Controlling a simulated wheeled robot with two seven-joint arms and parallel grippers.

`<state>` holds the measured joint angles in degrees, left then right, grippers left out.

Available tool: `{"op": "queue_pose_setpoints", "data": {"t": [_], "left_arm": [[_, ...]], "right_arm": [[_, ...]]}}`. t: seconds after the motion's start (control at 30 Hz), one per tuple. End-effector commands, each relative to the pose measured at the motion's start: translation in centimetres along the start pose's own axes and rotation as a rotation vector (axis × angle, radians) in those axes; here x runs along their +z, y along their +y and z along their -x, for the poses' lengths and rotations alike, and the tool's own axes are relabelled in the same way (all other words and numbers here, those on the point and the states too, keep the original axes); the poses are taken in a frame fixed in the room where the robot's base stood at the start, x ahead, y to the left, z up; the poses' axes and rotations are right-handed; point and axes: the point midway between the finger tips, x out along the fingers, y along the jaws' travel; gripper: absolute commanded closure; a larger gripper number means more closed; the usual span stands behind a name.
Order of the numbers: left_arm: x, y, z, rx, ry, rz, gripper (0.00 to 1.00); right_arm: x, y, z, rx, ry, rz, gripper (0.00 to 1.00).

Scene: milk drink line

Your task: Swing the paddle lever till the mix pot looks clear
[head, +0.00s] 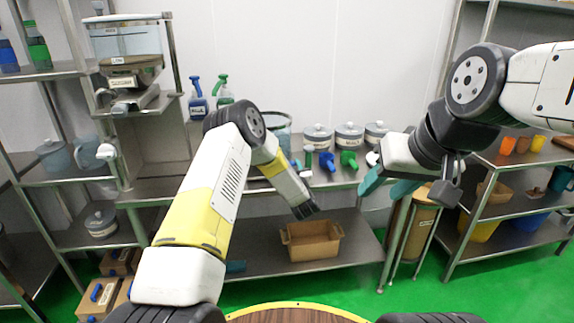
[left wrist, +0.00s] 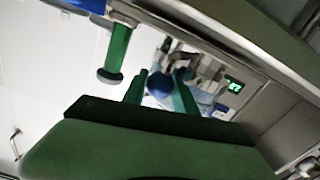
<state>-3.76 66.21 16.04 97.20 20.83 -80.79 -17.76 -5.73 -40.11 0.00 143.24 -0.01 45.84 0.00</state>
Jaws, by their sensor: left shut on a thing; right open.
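The mix pot looks to be the clear round vessel with a dark rim (head: 284,134) on the counter, partly hidden behind my left arm; its contents cannot be made out. In the left wrist view, a blue rounded knob (left wrist: 160,86), seemingly the paddle lever's end, sits between the green fingers of my left gripper (left wrist: 160,92), which is shut on it. In the head view my left gripper (head: 305,208) shows only as a dark end over the counter's front, its fingers hidden. My right gripper (head: 387,184) is open and empty, right of the canisters.
A green digital display (left wrist: 233,85) shows in the left wrist view. Shelves (head: 500,208) stand at the right.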

Motion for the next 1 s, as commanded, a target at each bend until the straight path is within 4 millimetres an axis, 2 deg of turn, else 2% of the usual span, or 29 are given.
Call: {"op": "queue_pose_setpoints", "data": {"t": [0.03, 0.3, 0.8, 0.83, 0.9, 1.0], "left_arm": [[0.1, 0.7, -0.1, 0.006, 0.000, 0.001, 1.00], [0.2, 1.6, -0.8, 0.006, 0.001, 0.001, 1.00], [0.2, 1.7, -1.0, 0.006, 0.001, 0.001, 1.00], [0.2, 1.7, -1.0, 0.006, 0.001, 0.001, 0.60], [0.2, 1.7, -1.0, 0.005, 0.001, 0.001, 0.46], [0.2, 1.6, -1.0, 0.004, 0.001, 0.000, 0.45]], "right_arm": [[0.0, 0.0, 0.0, 0.000, 0.000, 0.000, 0.55], [0.0, 0.0, 0.0, 0.000, 0.000, 0.000, 0.55], [0.0, 0.0, 0.0, 0.000, 0.000, 0.000, 0.55], [0.0, 0.0, 0.0, 0.000, 0.000, 0.000, 0.55], [0.0, 0.0, 0.0, 0.000, 0.000, 0.000, 0.55], [0.0, 0.0, 0.0, 0.000, 0.000, 0.000, 0.55]]}}
